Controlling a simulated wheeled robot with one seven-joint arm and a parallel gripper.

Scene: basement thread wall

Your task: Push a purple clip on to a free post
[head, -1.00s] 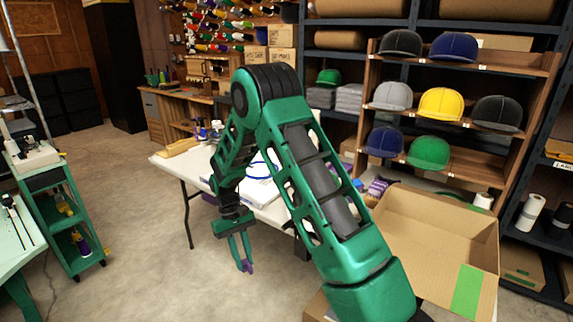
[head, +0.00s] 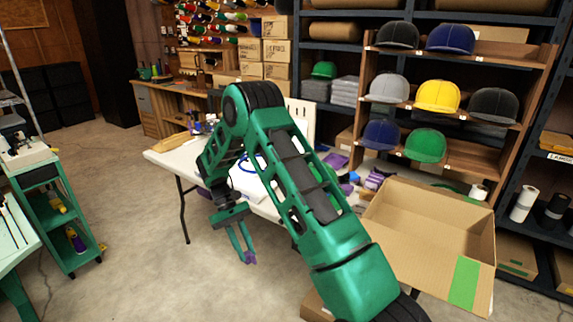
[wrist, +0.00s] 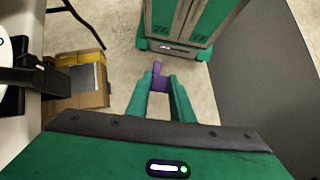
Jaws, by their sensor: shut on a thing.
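My gripper (head: 249,257) hangs low in front of the white table in the head view, its green fingers pointing down. It is shut on a purple clip (head: 251,258), which sticks out at the fingertips. In the wrist view the purple clip (wrist: 159,76) stands between the tips of my gripper (wrist: 160,82), with bare floor behind it. Several coloured spools sit on the thread wall (head: 215,28) at the back left; I cannot make out a free post there.
The white table (head: 165,160) carries papers and purple items. An open cardboard box (head: 430,235) stands at the right, before a shelf of caps (head: 437,96). A green cart (head: 55,215) is at the left. Floor between cart and table is clear.

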